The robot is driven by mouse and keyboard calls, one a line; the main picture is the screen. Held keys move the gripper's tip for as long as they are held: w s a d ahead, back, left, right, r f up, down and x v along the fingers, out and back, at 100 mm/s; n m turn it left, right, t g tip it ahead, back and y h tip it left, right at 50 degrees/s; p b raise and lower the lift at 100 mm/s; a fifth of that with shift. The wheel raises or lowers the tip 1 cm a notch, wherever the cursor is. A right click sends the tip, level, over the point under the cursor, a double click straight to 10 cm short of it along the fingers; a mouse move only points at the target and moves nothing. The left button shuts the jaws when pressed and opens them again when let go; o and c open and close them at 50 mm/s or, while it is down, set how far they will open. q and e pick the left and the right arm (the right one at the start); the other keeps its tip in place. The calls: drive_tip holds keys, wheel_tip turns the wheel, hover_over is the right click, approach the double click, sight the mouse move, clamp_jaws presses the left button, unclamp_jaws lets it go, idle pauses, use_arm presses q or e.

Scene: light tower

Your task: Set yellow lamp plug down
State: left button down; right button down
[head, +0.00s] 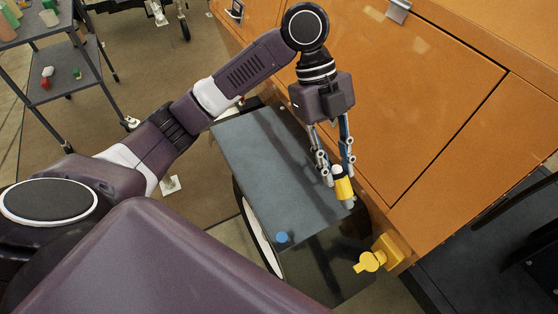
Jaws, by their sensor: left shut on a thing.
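The yellow lamp plug (344,188) is a small yellow cylinder with a pale end. My left gripper (338,176) points down and is shut on it, over the right edge of a dark grey flat surface (250,150). I cannot tell whether the plug touches that surface or hangs just above it. My right gripper is not in view.
A small blue cap (282,238) is at the near edge of the grey surface. A yellow fitting (372,260) sticks out from the orange cabinet (430,100) on the right. A cart (60,90) with small coloured objects stands at the upper left. The grey surface's left part is clear.

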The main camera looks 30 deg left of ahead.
use_arm(q)
drive_tip(key=shift+w+a+m+y, duration=0.2)
drive_tip(key=shift+m+y, duration=0.4)
drive_tip(key=w+a+r+m+t+y+p, duration=0.1)
drive_tip(key=w+a+m+t+y, duration=0.1)
drive_tip(key=a+m+t, duration=0.3)
drive_tip(key=w+a+r+m+t+y+p, duration=0.1)
drive_tip(key=w+a+m+y, duration=0.15)
drive_tip(key=a, duration=0.55)
drive_tip(key=shift+m, duration=0.25)
drive_tip(key=f, duration=0.6)
drive_tip(key=f+b, duration=0.1)
drive_tip(key=f, duration=1.3)
drive_tip(key=shift+s+f+b, duration=0.1)
drive_tip(key=shift+s+b, duration=0.2)
drive_tip(key=shift+b, duration=0.1)
drive_tip(key=c, duration=1.6)
unclamp_jaws()
